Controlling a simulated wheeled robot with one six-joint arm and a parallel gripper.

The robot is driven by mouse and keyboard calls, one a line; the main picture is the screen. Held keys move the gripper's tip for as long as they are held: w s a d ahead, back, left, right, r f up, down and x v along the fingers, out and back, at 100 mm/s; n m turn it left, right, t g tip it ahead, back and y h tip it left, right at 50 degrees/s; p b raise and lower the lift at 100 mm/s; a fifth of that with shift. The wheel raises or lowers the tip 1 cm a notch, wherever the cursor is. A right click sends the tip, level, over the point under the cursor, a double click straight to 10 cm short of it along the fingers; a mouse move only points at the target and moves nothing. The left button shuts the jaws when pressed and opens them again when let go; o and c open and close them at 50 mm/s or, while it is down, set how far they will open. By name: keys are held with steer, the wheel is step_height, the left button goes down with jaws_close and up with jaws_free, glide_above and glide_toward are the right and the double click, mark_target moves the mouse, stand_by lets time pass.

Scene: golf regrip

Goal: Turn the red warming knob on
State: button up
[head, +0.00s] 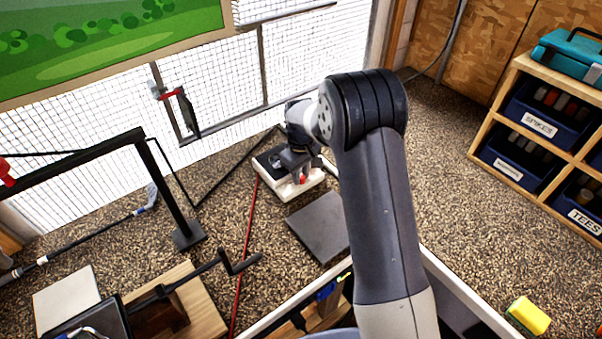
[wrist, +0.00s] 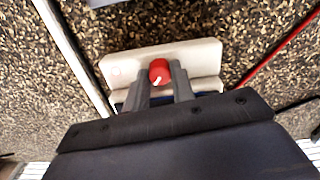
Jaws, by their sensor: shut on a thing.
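The red warming knob (wrist: 159,71) sits on a white box-like warmer (wrist: 120,66); a short white mark shows on its lower edge in the wrist view. My gripper (wrist: 163,78) has its two grey fingers on either side of the knob and is shut on it. In the head view the warmer (head: 311,184) stands on the speckled floor, with the knob (head: 302,180) small at its front. My gripper (head: 295,164) reaches down onto it from above. My arm and wrist hide part of the warmer in both views.
A flat grey slab (head: 320,223) lies just in front of the warmer. A thin red rod (head: 247,240) runs along its left. A black metal stand (head: 170,190) is further left, and a wooden shelf with blue bins (head: 540,125) is at right. Open floor lies between.

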steer(key=shift+m+b, duration=0.3)
steer(key=shift+m, duration=0.3)
steer(key=o, duration=1)
step_height(320, 180, up, 11)
steer(key=shift+f+b, duration=0.1)
steer(key=shift+b, duration=1.1)
steer(key=shift+f, duration=0.1)
step_height(320, 180, down, 11)
steer(key=p, duration=0.2)
steer(key=shift+p, duration=0.4)
steer(key=shift+r+n, duration=0.3)
steer(key=shift+f+n+p, duration=0.1)
steer(key=shift+n+p, duration=0.25)
steer(key=shift+n, duration=0.05)
